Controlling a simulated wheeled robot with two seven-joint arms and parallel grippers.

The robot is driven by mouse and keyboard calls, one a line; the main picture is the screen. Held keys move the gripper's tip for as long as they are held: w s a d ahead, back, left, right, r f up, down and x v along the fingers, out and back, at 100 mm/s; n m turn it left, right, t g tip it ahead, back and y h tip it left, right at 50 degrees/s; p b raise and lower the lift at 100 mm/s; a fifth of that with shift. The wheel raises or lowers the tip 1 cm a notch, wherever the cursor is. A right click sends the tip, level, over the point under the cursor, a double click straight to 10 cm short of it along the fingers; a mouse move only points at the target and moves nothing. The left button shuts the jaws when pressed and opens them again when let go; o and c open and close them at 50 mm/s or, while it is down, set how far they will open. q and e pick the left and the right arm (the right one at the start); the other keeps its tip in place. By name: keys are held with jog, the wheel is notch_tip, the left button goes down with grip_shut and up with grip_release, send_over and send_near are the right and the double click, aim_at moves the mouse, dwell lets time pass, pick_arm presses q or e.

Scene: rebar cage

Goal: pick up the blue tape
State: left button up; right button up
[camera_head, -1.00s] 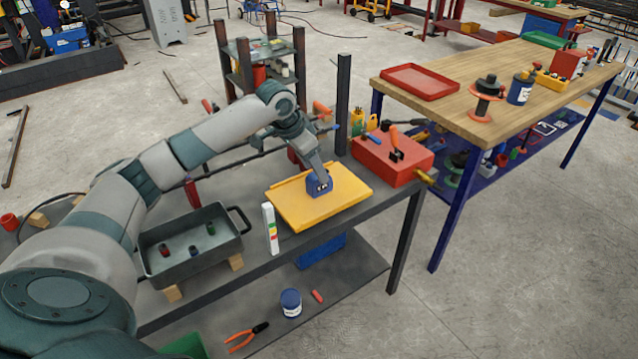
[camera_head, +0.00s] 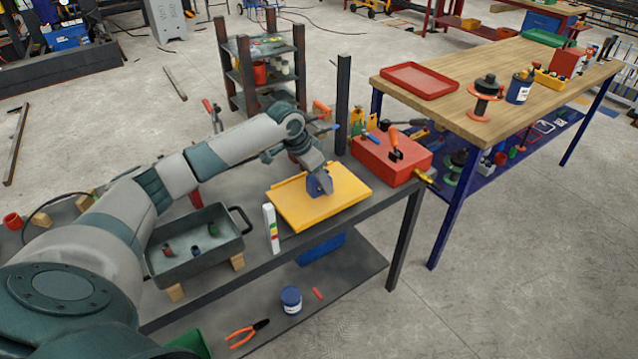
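A small blue roll of tape (camera_head: 314,188) is at the middle of a yellow board (camera_head: 345,195) on the grey metal table. My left arm comes in from the left and reaches over the board. My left gripper (camera_head: 323,180) points down at the tape and covers part of it. The fingers are small and dark here, so I cannot tell whether they are around the tape or closed on it. My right gripper is not in view.
A red box (camera_head: 392,162) with tools stands right of the board. A dark post (camera_head: 343,105) rises behind it. Left are a white marked block (camera_head: 271,228) and a grey tray (camera_head: 160,262). A wooden-topped bench (camera_head: 455,105) stands at right.

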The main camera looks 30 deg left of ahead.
pick_arm(q)
jog(key=c, duration=1.1)
grip_shut()
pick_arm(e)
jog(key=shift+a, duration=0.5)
